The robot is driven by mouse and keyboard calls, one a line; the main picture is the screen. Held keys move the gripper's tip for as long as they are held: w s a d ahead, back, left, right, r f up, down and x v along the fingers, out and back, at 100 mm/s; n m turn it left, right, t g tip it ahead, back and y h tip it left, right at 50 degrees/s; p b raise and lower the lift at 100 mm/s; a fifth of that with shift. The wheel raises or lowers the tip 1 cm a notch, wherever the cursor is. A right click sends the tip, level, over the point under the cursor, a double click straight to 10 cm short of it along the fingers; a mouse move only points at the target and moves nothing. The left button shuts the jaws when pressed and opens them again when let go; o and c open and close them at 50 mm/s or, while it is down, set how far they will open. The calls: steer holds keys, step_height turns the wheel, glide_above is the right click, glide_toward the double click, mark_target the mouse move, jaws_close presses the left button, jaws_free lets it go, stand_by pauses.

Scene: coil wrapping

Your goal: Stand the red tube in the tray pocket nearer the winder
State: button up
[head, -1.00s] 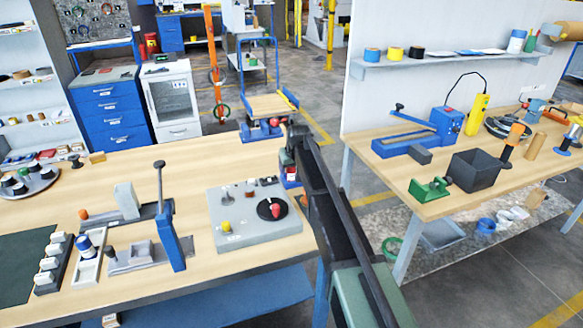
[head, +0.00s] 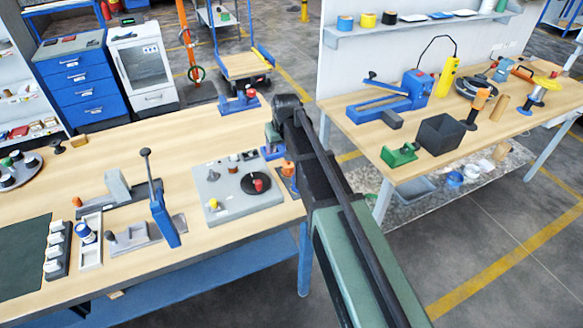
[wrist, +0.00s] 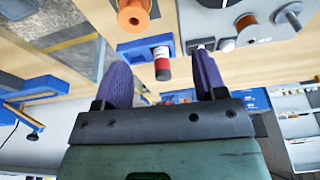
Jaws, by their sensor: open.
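The red tube (wrist: 162,66), with a dark band and a white end, shows in the wrist view beside a blue holder (wrist: 136,47). It appears between the spread purple fingers of my gripper (wrist: 160,64), which is open and does not touch it visibly. In the head view my arm hides the tube and the fingertips. A narrow white tray (head: 91,256) lies on the left bench, with a blue-and-white tube (head: 86,233) in its far part. A grey unit with a blue lever (head: 163,215) stands right of the tray. I cannot tell for sure which machine is the winder.
A grey box with a black disc (head: 256,183) and red knob stands near the bench's right end. A dark rack of white pieces (head: 56,250) is left of the tray. An orange spool (wrist: 134,14) is near the tube. The right bench (head: 345,112) is crowded.

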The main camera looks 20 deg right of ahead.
steer(key=s+m+g, duration=0.1)
steer(key=s+g, duration=0.2)
steer(key=s, duration=2.3)
steer(key=shift+f+h, duration=0.25)
steer(key=shift+h, duration=0.05)
